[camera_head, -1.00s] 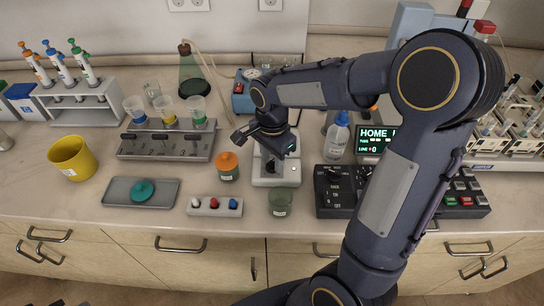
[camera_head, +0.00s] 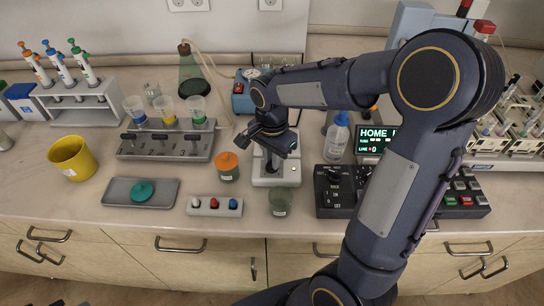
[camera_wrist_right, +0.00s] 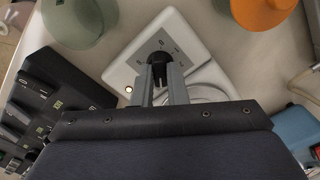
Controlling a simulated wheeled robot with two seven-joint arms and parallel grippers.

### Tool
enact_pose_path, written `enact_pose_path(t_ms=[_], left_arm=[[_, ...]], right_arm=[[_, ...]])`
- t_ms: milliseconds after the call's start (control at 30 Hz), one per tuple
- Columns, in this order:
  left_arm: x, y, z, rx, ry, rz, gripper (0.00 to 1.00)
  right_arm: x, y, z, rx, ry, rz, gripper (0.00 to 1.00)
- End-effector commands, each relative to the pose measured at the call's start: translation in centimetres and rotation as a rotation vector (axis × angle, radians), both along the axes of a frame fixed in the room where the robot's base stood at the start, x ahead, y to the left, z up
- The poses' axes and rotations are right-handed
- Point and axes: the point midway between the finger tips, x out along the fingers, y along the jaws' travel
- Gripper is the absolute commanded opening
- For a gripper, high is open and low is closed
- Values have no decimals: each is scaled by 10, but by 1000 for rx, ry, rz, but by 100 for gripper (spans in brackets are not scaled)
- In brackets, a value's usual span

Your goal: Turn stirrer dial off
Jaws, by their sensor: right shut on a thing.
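The white stirrer (camera_head: 287,181) stands on the bench below my right gripper (camera_head: 271,160). In the right wrist view its white top (camera_wrist_right: 185,38) carries a black dial (camera_wrist_right: 157,57) with small marks around it. The fingers of my right gripper (camera_wrist_right: 159,76) reach down to the dial and are shut on it, one on each side. A small lit spot (camera_wrist_right: 128,90) shows on the stirrer's edge. In the head view the gripper hides most of the dial, and its pointing direction is hard to read. My left gripper is out of view.
An orange-capped jar (camera_head: 227,167) stands close left of the stirrer, and a greenish jar (camera_head: 280,202) in front. A black control box (camera_head: 333,190) is to the right. A switch strip (camera_head: 214,207) lies front left. Behind is a blue device (camera_head: 241,101).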

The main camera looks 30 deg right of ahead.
Motion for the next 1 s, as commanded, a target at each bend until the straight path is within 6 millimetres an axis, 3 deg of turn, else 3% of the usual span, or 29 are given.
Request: enact_pose_path(t_ms=[1000], left_arm=[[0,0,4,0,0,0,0]], right_arm=[[0,0,1,0,-1,943,0]])
